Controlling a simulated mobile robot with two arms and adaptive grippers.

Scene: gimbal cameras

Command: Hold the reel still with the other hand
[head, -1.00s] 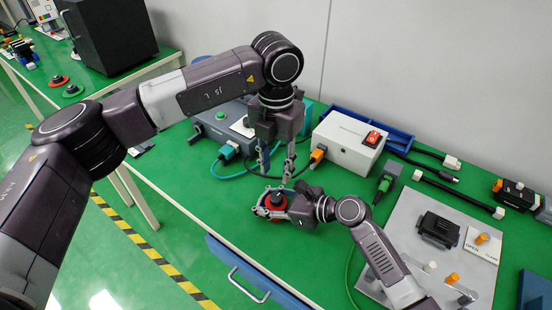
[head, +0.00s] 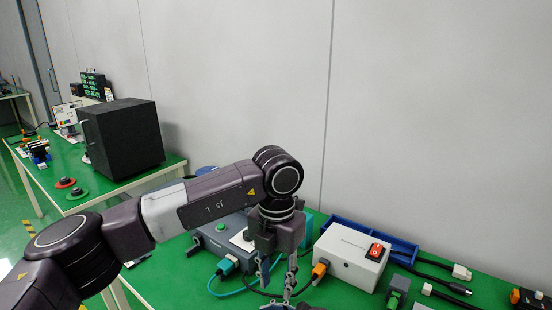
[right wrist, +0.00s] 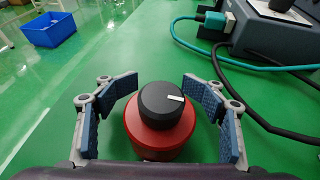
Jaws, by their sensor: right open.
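The reel, a red round body (right wrist: 160,144) with a black knob (right wrist: 166,104) bearing a white mark, stands upright on the green table in the right wrist view. My right gripper (right wrist: 163,98) is open, its blue-padded fingers on both sides of the reel with visible gaps. In the head view the reel is out of frame below. My left gripper (head: 277,276) points down near the bottom edge of the head view, its fingers apart with nothing seen between them. Its fingertips are close to the lower edge, so their distance to the table is unclear.
A grey-blue device (head: 226,243) with a teal plug and cable stands behind my left gripper. A white box (head: 348,257) with a red switch is to the right, before a blue tray (head: 400,246). A black box (head: 124,140) stands on another table. A blue bin (right wrist: 50,29) is on the floor.

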